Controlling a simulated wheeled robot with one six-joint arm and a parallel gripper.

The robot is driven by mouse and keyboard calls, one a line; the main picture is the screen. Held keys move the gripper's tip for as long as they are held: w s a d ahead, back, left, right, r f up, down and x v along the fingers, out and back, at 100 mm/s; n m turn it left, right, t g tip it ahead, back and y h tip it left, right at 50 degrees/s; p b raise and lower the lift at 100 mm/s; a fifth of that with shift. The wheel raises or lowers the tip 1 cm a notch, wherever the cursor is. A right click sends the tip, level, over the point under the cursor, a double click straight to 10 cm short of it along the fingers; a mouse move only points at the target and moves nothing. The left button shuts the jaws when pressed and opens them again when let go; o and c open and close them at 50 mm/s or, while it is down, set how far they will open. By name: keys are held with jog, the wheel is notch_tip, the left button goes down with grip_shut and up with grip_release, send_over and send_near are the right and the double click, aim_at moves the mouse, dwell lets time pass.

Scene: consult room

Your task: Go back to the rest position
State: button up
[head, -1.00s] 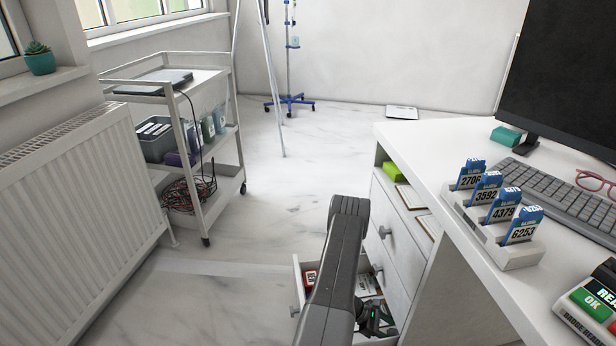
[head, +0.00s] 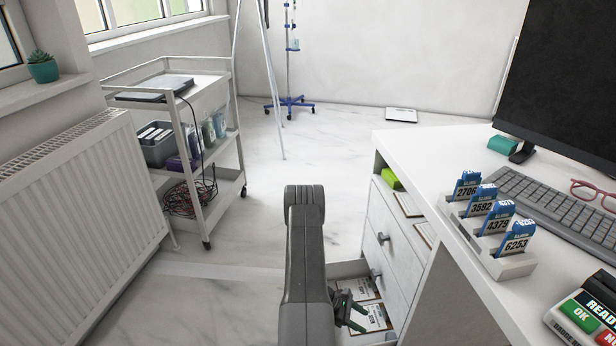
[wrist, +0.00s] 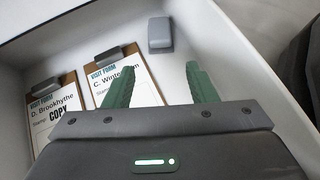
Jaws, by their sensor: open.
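My gripper (head: 346,309) is at the open bottom drawer (head: 352,268) of the desk, partly hidden behind my arm in the head view. In the wrist view its green fingers (wrist: 160,85) are spread apart with nothing between them. Below them, inside the drawer, two clipboards with visit forms lie side by side: the D. Brookhythe form (wrist: 55,108), marked COPY, and the C. Winter form (wrist: 120,78), partly covered by a finger. A small grey block (wrist: 160,35) sits near the drawer wall.
The white desk (head: 415,140) on the right bears a badge rack (head: 503,264), a keyboard (head: 560,205) and a monitor (head: 565,75). A white trolley (head: 215,130) and a radiator (head: 80,195) stand on the left. The floor (head: 270,165) between is clear.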

jog(key=a+r+m+g+y+p, duration=0.1)
jog(key=a+r+m+y+p, duration=0.3)
jog(key=r+m+y, duration=0.2)
jog(key=a+r+m+g+y+p, duration=0.1)
jog(key=a+r+m+y+p, duration=0.3)
jog(key=r+m+y, duration=0.3)
jog(key=a+r+m+g+y+p, duration=0.2)
jog(key=a+r+m+y+p, duration=0.2)
jog(key=r+m, duration=0.9)
jog(key=shift+w+a+r+y+p, duration=0.4)
jog(key=shift+a+r+y, duration=0.3)
jog(key=shift+r+y, duration=0.9)
jog(key=shift+s+r, duration=0.1)
